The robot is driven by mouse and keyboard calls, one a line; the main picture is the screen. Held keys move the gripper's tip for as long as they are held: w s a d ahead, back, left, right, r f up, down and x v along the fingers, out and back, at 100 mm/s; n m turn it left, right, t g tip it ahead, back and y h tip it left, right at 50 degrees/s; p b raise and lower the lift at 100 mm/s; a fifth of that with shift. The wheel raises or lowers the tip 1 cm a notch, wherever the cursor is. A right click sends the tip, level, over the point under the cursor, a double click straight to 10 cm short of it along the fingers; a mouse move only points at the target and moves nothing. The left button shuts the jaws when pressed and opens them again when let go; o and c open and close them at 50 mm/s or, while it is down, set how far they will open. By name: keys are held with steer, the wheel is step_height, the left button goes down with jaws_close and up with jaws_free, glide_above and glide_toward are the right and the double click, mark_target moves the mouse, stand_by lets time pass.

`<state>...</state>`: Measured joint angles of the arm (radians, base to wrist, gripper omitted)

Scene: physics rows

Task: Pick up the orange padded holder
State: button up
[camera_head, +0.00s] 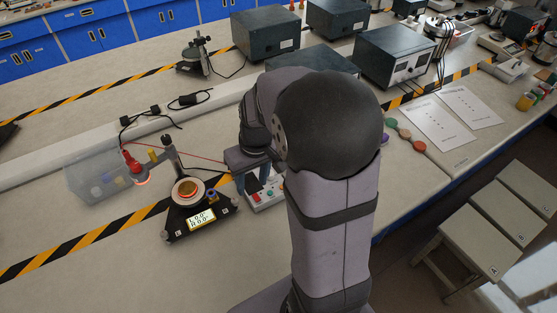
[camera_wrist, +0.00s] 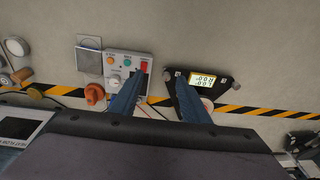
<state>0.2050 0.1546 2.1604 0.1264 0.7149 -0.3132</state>
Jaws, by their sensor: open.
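A small orange object (camera_wrist: 95,94), which looks like the orange padded holder, lies beside the control box in the wrist view. I cannot make out its padding, and I do not find it in the head view, where my arm covers part of the bench. My gripper (camera_wrist: 158,92) is open and empty. Its two blue fingers straddle the space between the control box (camera_wrist: 127,68) and the black device with a display (camera_wrist: 172,79). The orange object is left of both fingers, apart from them. In the head view my gripper (camera_head: 253,181) is over the control box (camera_head: 268,197).
A black device with a lit display (camera_head: 201,219) stands left of my gripper. A stand with a red part (camera_head: 133,163) and a clear bin (camera_head: 88,185) are further left. Dark boxes (camera_head: 266,33) stand behind. The front left bench is clear.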

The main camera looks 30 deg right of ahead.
steer(key=shift+t, duration=0.9)
steer(key=w+d+f+b, duration=0.1)
steer(key=w+d+f, duration=0.1)
steer(key=w+d, duration=0.1)
steer(key=w+d+f+b, duration=0.2)
steer(key=w+d, duration=0.2)
steer(key=w+d+f+b, duration=0.1)
steer(key=w+d+f, duration=0.1)
steer(key=w+d, duration=0.1)
steer(key=shift+w+d+f, duration=0.15)
steer(key=shift+w+d, duration=0.15)
steer(key=w+d+f+t+b, duration=0.1)
steer(key=w+d+f+b, duration=0.3)
steer(key=d, duration=0.5)
steer(key=shift+w+r+p+x, duration=0.1)
steer(key=shift+w+p+x, duration=0.15)
steer(key=shift+p+x, duration=0.65)
steer(key=shift+w+r+p+x, duration=0.1)
steer(key=shift+w+p+x, duration=0.3)
steer(key=shift+x, duration=0.9)
steer(key=shift+w+r+p+x, duration=0.1)
steer(key=shift+p+x, duration=0.7)
steer(key=shift+x, duration=0.3)
steer(key=shift+d, duration=0.1)
jaws_close()
